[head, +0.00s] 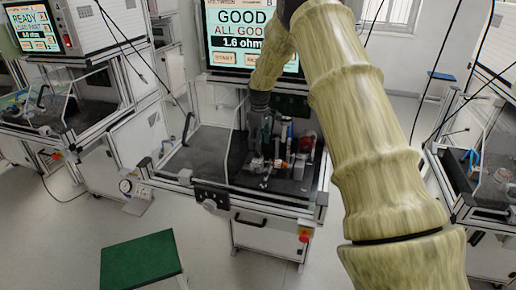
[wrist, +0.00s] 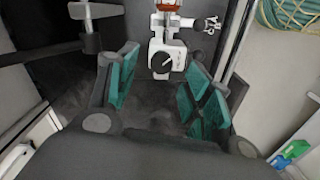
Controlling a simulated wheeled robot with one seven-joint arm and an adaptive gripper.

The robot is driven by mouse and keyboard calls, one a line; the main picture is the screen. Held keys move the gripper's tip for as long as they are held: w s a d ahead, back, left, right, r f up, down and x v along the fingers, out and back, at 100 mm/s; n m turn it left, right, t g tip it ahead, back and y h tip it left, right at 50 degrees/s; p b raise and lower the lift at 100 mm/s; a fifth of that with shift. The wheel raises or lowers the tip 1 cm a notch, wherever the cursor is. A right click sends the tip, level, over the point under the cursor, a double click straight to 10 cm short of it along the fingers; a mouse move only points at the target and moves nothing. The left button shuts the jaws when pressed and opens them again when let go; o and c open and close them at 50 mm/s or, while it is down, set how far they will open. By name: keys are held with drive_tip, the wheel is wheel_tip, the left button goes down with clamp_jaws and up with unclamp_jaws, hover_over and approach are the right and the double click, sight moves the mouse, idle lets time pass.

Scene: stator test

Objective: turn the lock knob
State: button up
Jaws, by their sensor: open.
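In the wrist view a round black lock knob (wrist: 160,62) with a pale line across its face sits on a white metal fixture (wrist: 178,50). My gripper (wrist: 160,84) is open, with one teal-padded finger at the left and one at the right. The knob shows just beyond the gap between the fingertips, and no contact is visible. In the head view my gripper (head: 257,120) is over the test bench, at the back of its dark work surface (head: 210,150). The knob is too small to tell there.
Red and metal fixture parts (head: 305,143) stand close to my gripper's right in the head view. A screen (head: 238,30) behind reads GOOD and 1.6 ohm. A green-topped stool (head: 140,260) stands in front. The wrist view shows a coiled teal cable (wrist: 290,15) at upper right.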

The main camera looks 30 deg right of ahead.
sight(258, 155)
drive_tip(key=shift+a+f+p, duration=0.15)
drive_tip(key=shift+f+p, duration=0.4)
drive_tip(key=shift+f, duration=1.6)
drive_tip(key=c, duration=1)
